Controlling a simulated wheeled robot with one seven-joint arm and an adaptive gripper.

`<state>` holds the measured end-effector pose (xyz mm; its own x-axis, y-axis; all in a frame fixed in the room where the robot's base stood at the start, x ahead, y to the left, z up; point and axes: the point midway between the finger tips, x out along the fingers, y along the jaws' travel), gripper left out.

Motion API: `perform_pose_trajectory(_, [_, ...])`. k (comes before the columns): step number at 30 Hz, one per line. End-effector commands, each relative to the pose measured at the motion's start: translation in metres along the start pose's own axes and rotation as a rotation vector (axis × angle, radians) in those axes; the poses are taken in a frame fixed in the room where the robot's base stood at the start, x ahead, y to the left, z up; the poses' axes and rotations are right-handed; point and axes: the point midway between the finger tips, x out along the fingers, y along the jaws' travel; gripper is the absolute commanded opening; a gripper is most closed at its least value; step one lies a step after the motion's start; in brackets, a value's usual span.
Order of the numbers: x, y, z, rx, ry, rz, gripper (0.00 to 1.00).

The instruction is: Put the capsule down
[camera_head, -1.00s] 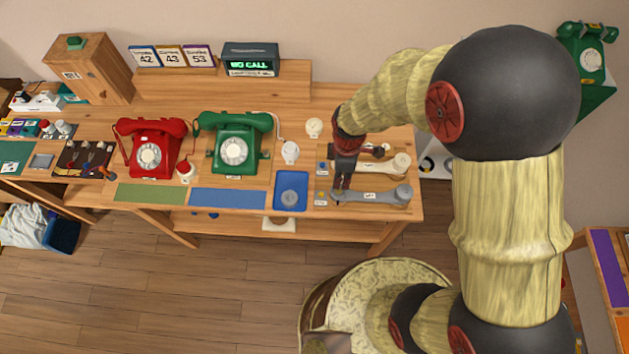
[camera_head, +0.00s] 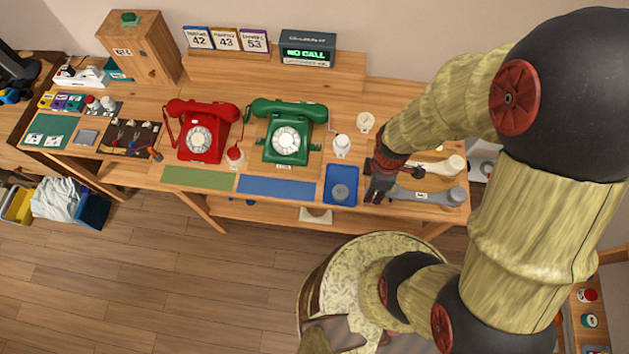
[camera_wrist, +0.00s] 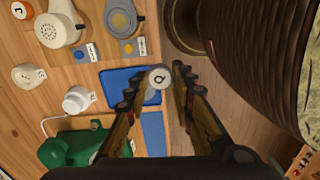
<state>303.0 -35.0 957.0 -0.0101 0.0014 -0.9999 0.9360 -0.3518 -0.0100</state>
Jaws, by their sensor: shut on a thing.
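A small round pale-grey capsule (camera_wrist: 158,77) marked with a letter sits between my fingertips in the wrist view. My gripper (camera_wrist: 160,80) is shut on it, with a finger on either side. In the head view my gripper (camera_head: 376,194) is just right of the blue tray (camera_head: 330,197), above the table; the capsule is hard to make out there. The tray also shows in the wrist view (camera_wrist: 112,82), partly behind my left finger.
A grey handset (camera_head: 420,196) and a cream handset (camera_head: 452,165) lie right of my gripper. Left of the tray are a blue mat (camera_head: 278,188), a green mat (camera_head: 200,178), a green phone (camera_head: 287,140) and a red phone (camera_head: 202,138). A white cup-like piece (camera_head: 341,145) stands behind the tray.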

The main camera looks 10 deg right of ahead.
Motion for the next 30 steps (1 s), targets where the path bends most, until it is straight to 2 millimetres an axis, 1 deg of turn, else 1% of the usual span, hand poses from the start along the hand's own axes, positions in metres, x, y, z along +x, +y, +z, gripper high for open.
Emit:
perform_pose_trajectory(2, [0.003,-0.006,0.001,-0.018,-0.001,-0.003,0.1])
perform_pose_trajectory(5, [0.006,0.001,-0.003,-0.043,0.002,0.008,0.1])
perform_pose_trajectory(8, [0.014,0.014,-0.012,-0.051,0.002,0.007,0.1])
perform_pose_trajectory(17, [0.044,0.07,-0.051,-0.05,0.002,0.008,0.1])
perform_pose_trajectory(18, [0.05,0.076,-0.055,-0.049,0.001,0.007,0.1])
perform_pose_trajectory(21, [0.07,0.086,-0.063,-0.048,0.0,0.004,0.1])
perform_pose_trajectory(24, [0.083,0.097,-0.07,-0.048,0.001,0.006,0.1])
perform_pose_trajectory(27, [0.092,0.104,-0.074,-0.048,0.001,0.007,0.1])
perform_pose_trajectory(30, [0.096,0.108,-0.077,-0.047,0.002,0.009,0.1])
